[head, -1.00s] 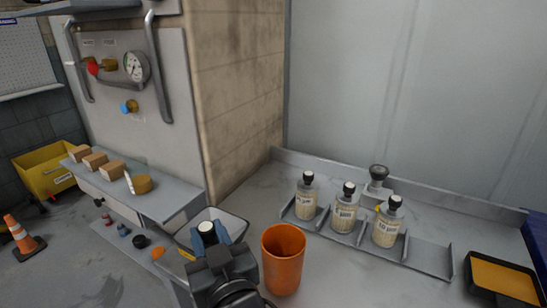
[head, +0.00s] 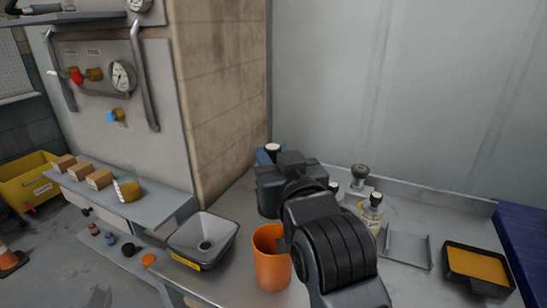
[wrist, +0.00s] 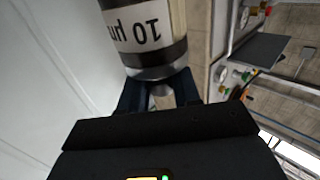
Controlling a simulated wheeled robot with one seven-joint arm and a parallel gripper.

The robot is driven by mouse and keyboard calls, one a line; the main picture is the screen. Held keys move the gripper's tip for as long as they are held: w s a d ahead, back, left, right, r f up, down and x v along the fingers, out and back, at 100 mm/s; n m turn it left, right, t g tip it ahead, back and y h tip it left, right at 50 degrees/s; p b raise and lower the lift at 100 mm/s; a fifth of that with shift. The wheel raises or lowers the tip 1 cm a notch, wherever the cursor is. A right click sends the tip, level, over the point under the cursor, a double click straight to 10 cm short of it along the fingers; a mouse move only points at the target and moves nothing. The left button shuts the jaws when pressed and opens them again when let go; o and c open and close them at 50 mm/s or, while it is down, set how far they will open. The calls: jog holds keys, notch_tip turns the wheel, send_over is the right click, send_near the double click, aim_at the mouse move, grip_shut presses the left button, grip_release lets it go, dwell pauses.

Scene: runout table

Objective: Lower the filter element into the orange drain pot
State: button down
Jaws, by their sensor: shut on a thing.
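My gripper (head: 270,156) is shut on the filter element, whose pale top (head: 272,147) shows between the blue fingers in the head view. In the wrist view the filter element (wrist: 145,35) has a white label reading 10 µm, upside down, and a dark band; the fingers (wrist: 160,95) close on its narrow end. My gripper and arm hide most of it in the head view. The orange drain pot (head: 270,262) stands upright on the table, lower in the picture than my gripper; my arm covers part of its right side. I cannot see into its bottom.
A grey basin (head: 205,238) is left of the pot. A black tray with an orange inside (head: 478,268) is at right. A brick pillar (head: 222,90) stands behind left.

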jog(key=shift+s+m+t+h+b, duration=0.35)
jog(key=shift+m+t+h+b, duration=0.05)
jog(key=shift+h, duration=0.2)
jog(key=shift+w+d+f+b, duration=0.1)
jog(key=shift+f+b, duration=0.35)
jog(key=shift+f, duration=0.3)
jog(key=shift+f+b, duration=1.55)
jog(key=shift+f, duration=0.65)
notch_tip(320, 180, down, 9)
jog(key=b, duration=0.7)
jog(key=shift+f, duration=0.2)
jog(key=c, duration=0.7)
grip_release()
jog(key=shift+c, duration=0.2)
